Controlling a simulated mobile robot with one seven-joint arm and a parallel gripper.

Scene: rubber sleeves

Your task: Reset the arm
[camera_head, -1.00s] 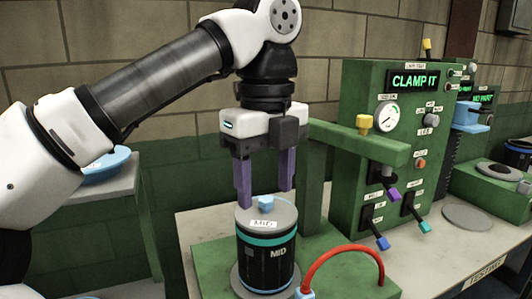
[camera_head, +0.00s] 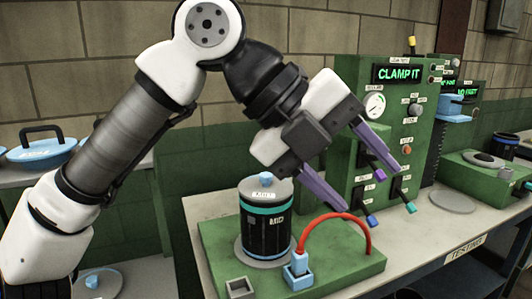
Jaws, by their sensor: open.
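My gripper (camera_head: 378,188) is open and empty, with its two purple fingers spread and tilted down to the right. It hangs in front of the green test machine, above the red hose and right of the dark MID canister. The MID canister (camera_head: 267,228) stands upright on the green base, with a grey lid and a small light-blue knob on top. The gripper is apart from the canister. The fingers overlap part of the machine's front and hide some of it.
The green machine (camera_head: 388,110) shows "CLAMP IT" above a gauge and levers. A red hose (camera_head: 335,217) arches from a blue fitting (camera_head: 297,268) on the green base (camera_head: 345,268). A blue-lidded pan (camera_head: 40,150) sits on a shelf at left. A second station (camera_head: 480,180) stands at right.

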